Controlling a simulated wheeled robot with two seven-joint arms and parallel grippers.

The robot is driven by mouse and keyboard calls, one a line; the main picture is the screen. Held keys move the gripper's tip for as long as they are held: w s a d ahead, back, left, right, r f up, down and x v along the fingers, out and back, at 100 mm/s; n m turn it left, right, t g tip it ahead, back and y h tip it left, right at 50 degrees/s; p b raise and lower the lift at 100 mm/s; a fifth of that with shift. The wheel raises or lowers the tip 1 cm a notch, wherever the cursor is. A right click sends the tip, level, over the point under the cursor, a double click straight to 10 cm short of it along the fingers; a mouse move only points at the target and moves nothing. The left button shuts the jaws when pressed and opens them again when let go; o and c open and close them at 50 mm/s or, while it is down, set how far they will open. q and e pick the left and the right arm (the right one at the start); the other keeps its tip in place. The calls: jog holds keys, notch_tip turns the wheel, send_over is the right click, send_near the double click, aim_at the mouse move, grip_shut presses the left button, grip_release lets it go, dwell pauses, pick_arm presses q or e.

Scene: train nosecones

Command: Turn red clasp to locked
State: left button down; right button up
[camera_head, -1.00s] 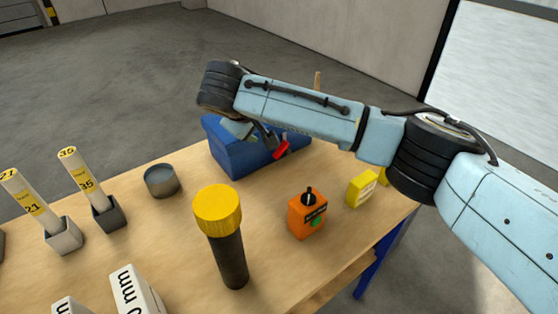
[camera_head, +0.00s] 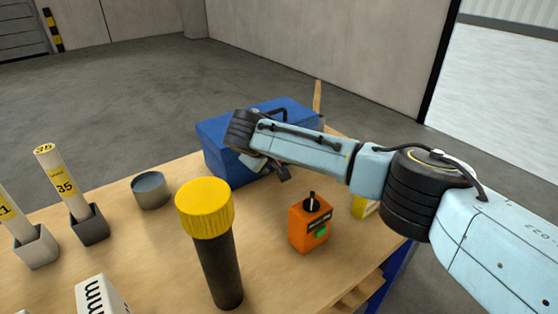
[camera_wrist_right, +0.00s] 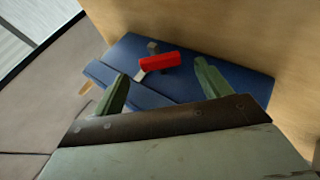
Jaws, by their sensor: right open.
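The red clasp (camera_wrist_right: 158,61) shows in the right wrist view on the front face of the blue toolbox (camera_wrist_right: 130,52), with a grey metal piece beside it. In the head view the toolbox (camera_head: 212,135) stands at the table's far edge, and the clasp is hidden there by my right arm. My right gripper (camera_head: 279,173) is at the toolbox's front. In the right wrist view my right gripper (camera_wrist_right: 162,72) is open, its two green fingers on either side of the clasp. I cannot tell whether they touch it. My left gripper is not in view.
An orange box with a black knob and green button (camera_head: 309,224) stands below my right arm. A yellow-capped black cylinder (camera_head: 216,245) stands upright at the front. A grey cup (camera_head: 151,191) and a labelled stick in a holder (camera_head: 70,190) stand left. A yellow block (camera_head: 362,208) is partly covered.

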jog(key=b+x, duration=0.1)
jog(key=x, duration=0.2)
jog(key=shift+w+d+f, duration=0.1)
jog(key=shift+w+f, duration=0.35)
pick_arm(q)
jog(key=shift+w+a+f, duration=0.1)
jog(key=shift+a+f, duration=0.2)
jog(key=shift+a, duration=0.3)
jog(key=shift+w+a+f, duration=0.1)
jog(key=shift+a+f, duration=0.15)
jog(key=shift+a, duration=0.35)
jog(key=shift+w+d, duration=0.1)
